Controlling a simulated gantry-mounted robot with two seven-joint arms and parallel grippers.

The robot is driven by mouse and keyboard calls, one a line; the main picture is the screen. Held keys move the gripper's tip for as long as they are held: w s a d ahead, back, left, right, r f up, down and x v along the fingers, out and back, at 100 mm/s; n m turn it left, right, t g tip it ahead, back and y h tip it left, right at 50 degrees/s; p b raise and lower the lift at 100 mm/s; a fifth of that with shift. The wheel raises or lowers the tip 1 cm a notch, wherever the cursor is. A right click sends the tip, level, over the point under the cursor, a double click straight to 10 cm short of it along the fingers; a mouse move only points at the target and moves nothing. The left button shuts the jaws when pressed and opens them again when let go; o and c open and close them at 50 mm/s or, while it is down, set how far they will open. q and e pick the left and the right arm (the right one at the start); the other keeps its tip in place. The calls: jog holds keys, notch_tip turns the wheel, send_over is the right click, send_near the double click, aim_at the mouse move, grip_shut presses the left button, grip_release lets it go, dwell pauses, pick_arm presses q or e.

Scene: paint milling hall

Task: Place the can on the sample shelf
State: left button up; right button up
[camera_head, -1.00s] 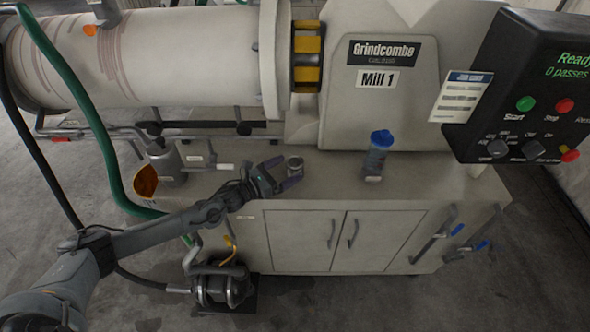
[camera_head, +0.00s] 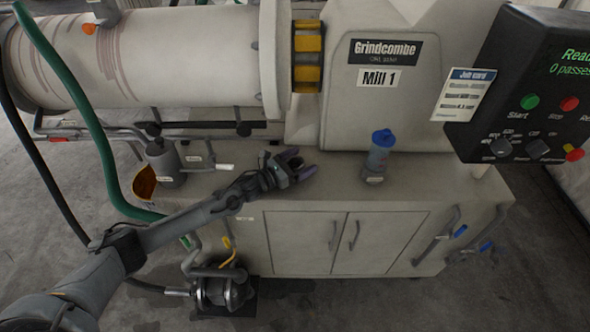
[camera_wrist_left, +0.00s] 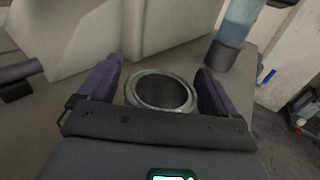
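The can (camera_wrist_left: 160,91) is a small round metal can with an open, dark grey inside, seen from above in the left wrist view. It stands on the pale cabinet top. My left gripper (camera_head: 304,162) is open, with its purple fingers on either side of the can; in the left wrist view the gripper (camera_wrist_left: 159,72) shows a finger left and right of the rim, close to it. Whether either finger touches the can I cannot tell. In the head view the gripper mostly hides the can. No sample shelf can be made out clearly. My right gripper is not in view.
A blue-lidded clear container (camera_head: 377,158) stands on the cabinet top (camera_head: 430,180) to the right. A grey canister (camera_head: 163,162) and an orange-lined bucket (camera_head: 144,184) are at the left, by a green hose (camera_head: 92,120). The control box (camera_head: 530,90) overhangs at right.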

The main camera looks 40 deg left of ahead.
pick_arm(q)
jog(key=c, duration=1.1)
jog(key=shift+c, duration=0.2)
jog(key=shift+r, duration=0.1)
